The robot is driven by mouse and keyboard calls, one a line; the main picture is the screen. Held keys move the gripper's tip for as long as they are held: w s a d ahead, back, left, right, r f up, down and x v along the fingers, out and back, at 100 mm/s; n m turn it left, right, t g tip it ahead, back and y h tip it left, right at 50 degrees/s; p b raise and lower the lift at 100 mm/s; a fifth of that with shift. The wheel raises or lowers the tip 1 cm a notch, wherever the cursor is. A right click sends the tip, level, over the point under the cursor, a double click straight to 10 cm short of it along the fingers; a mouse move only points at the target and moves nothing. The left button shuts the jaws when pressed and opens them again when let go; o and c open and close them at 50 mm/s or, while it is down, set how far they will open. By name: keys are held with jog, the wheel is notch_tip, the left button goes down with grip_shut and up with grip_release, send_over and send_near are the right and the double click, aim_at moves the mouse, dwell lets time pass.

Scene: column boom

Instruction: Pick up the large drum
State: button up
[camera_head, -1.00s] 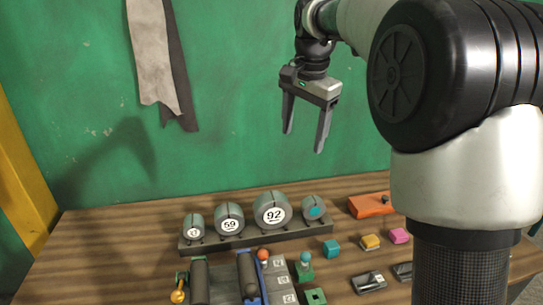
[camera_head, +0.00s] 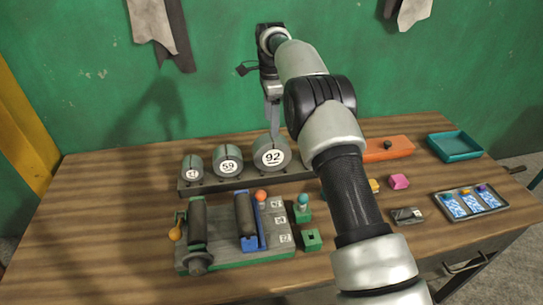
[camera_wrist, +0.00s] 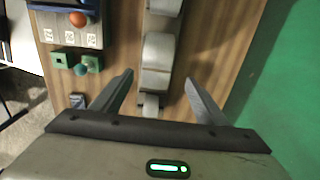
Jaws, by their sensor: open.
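The large drum (camera_head: 272,155) is a grey cylinder with a white 92 label, the biggest in a row on a dark rack (camera_head: 235,182).
A 59 drum (camera_head: 228,160) and a smaller drum (camera_head: 193,168) stand left of the large one. In front are a roller fixture (camera_head: 235,250) and a green peg block (camera_head: 303,212). An orange block (camera_head: 390,150) and teal tray (camera_head: 455,146) are at right.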

aim_at(271, 148)
notch_tip(271, 148, down, 6)
jog(key=shift+f, duration=0.1)
jog(key=f, duration=0.4)
jog(key=shift+s+f+p, duration=0.1)
jog(key=shift+s+p, duration=0.2)
jog(key=shift+s, duration=0.1)
jog(key=shift+f, duration=0.55)
jog(key=shift+w+r, duration=0.1)
jog(key=c, duration=1.5)
jog(key=shift+o, duration=0.2)
notch_tip(271, 148, up, 10)
